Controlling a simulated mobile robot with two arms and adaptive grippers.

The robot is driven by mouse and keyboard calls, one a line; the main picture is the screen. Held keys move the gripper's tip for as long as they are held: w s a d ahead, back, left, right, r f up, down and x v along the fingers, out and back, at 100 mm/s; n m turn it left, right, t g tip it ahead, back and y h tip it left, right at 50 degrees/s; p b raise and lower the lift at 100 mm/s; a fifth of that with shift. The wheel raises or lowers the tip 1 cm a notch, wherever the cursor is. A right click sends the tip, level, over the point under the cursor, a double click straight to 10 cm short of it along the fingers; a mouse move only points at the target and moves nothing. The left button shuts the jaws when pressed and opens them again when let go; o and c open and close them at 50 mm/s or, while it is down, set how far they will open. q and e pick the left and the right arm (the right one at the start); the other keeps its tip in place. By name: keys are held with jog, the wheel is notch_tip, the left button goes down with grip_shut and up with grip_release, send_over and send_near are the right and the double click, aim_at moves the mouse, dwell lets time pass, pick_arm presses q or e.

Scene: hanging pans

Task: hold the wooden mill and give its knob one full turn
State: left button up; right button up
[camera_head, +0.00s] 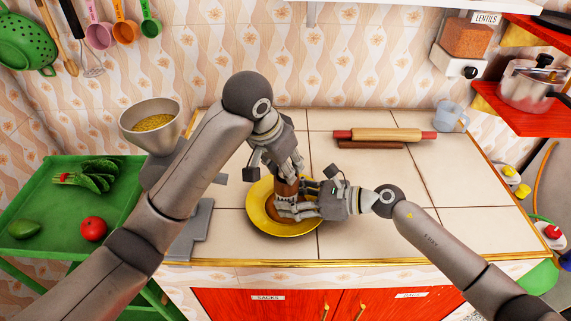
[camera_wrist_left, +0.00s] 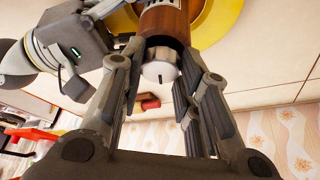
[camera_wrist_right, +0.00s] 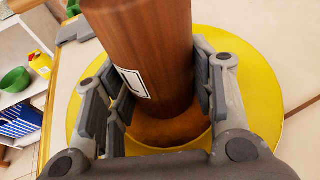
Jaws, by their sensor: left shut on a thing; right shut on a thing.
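The wooden mill (camera_head: 286,190) is a dark brown cylinder, held roughly upright over a yellow plate (camera_head: 257,222). My right gripper (camera_head: 297,200) comes in from the right and is shut on the mill's body; the right wrist view shows the body (camera_wrist_right: 145,45) between its fingers, with a white label. My left gripper (camera_head: 288,176) is above, shut on the knob at the mill's top. The left wrist view shows the pale metal knob (camera_wrist_left: 160,66), with a small dark mark, between its fingers. A round brown patch (camera_wrist_right: 165,130) shows below the mill; whether the mill touches the plate is unclear.
A rolling pin (camera_head: 385,135) and a clear cup (camera_head: 450,116) lie at the tiled counter's back right. A scale with a bowl of grain (camera_head: 150,118) stands left. A green table (camera_head: 62,205) holds vegetables.

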pick_arm(q)
jog(key=m+g+h, duration=0.1)
jog(key=m, duration=0.3)
jog(key=shift+w+a, duration=0.1)
jog(key=shift+w, duration=0.05)
jog(key=shift+m+g, duration=0.6)
jog(key=shift+m, duration=1)
jog(key=shift+h, duration=0.3)
jog(key=o, duration=1)
notch_tip(320, 180, up, 10)
